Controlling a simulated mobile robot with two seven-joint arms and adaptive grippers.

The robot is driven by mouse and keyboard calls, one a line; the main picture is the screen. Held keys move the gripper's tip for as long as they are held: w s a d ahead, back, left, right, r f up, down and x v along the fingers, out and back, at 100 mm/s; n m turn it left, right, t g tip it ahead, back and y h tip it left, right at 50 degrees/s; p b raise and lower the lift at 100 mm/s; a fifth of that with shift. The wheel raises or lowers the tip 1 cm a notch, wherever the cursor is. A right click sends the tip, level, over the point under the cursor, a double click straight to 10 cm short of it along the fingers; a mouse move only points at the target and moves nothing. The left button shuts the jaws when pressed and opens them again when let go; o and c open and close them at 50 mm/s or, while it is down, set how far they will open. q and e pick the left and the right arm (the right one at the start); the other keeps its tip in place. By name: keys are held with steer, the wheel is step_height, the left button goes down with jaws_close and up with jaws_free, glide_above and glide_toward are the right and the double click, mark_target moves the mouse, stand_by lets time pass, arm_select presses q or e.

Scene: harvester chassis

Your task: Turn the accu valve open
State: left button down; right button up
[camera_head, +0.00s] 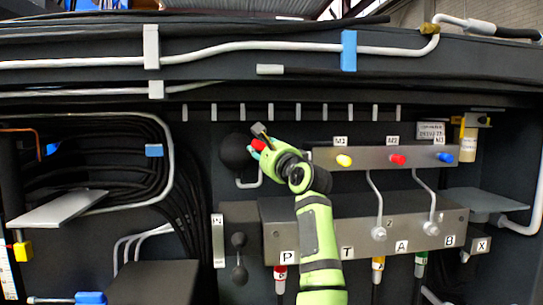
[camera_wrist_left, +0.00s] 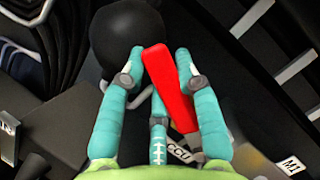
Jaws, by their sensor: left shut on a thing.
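The accu valve's red handle (camera_head: 258,145) shows at the left end of the valve block in the head view, beside a black round accumulator (camera_head: 234,153). My left gripper (camera_head: 256,148) reaches up to it from below and is shut on the handle. In the left wrist view the red handle (camera_wrist_left: 168,85) lies slightly tilted between the teal fingers of my left gripper (camera_wrist_left: 160,58). A label reading "CCU" (camera_wrist_left: 179,152) is partly hidden below the handle. The valve body is mostly hidden by the gripper. My right gripper is not in view.
Yellow (camera_head: 344,160), red (camera_head: 397,160) and blue (camera_head: 444,157) caps sit on the grey block to the right. A grey manifold (camera_head: 400,212) with hoses is below. Black cables (camera_head: 100,170) fill the left. A grey plate (camera_head: 57,209) juts out at left.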

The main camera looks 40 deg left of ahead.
arm_select(q)
steer(key=f+n, duration=0.1)
steer(key=f+n+h+b, duration=0.1)
steer(key=n, duration=0.1)
steer(key=f+n+g+b, duration=0.1)
steer(key=f, duration=0.1)
steer(key=shift+s+a+n, duration=0.2)
steer(key=shift+s+n, duration=0.05)
steer(key=shift+n, duration=0.15)
steer(key=shift+f+h, duration=0.1)
steer(key=shift+h, duration=0.2)
steer(key=shift+n, duration=0.3)
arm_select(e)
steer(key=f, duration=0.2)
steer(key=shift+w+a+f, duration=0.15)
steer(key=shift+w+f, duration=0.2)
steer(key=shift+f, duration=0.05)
arm_select(q)
steer(key=shift+f, duration=0.1)
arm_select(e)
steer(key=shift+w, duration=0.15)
arm_select(q)
steer(key=c, duration=0.9)
jaws_free()
steer(key=shift+o, duration=0.2)
steer(key=v, duration=1.2)
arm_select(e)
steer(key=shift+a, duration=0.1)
